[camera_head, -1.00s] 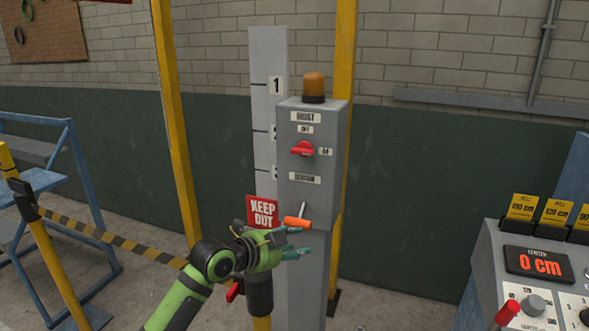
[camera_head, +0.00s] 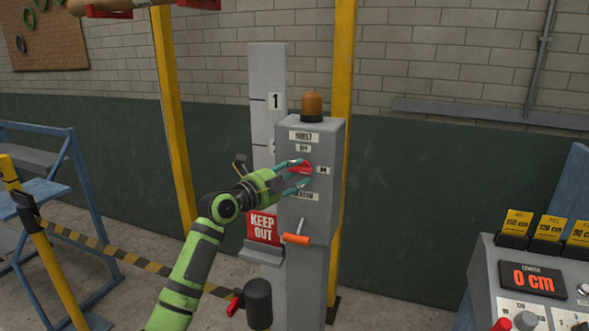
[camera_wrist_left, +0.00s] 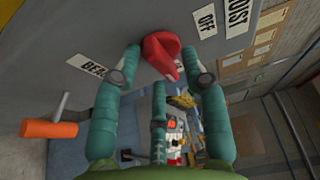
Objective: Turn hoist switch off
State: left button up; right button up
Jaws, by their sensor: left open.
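The hoist box (camera_head: 322,215) is a grey upright panel with an amber lamp (camera_head: 312,105) on top. Its red rotary switch (camera_head: 302,169) has an OFF label (camera_head: 303,148) above it and another small label (camera_head: 321,170) to its right. My left gripper (camera_head: 300,173) is at the switch, its teal fingers open and partly covering it. In the left wrist view the red knob (camera_wrist_left: 161,53) sits between the spread fingertips (camera_wrist_left: 162,66); I cannot tell whether they touch it or exactly where it points. My right gripper is not in view.
An orange-handled crank (camera_head: 296,239) juts out below the switch. A KEEP OUT sign (camera_head: 263,227), yellow posts (camera_head: 174,120) and a striped barrier (camera_head: 110,250) stand to the left. A console (camera_head: 500,270) reading 0 cm is at lower right.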

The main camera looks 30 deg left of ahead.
pick_arm(q)
jog(key=shift+w, duration=0.1)
grip_shut()
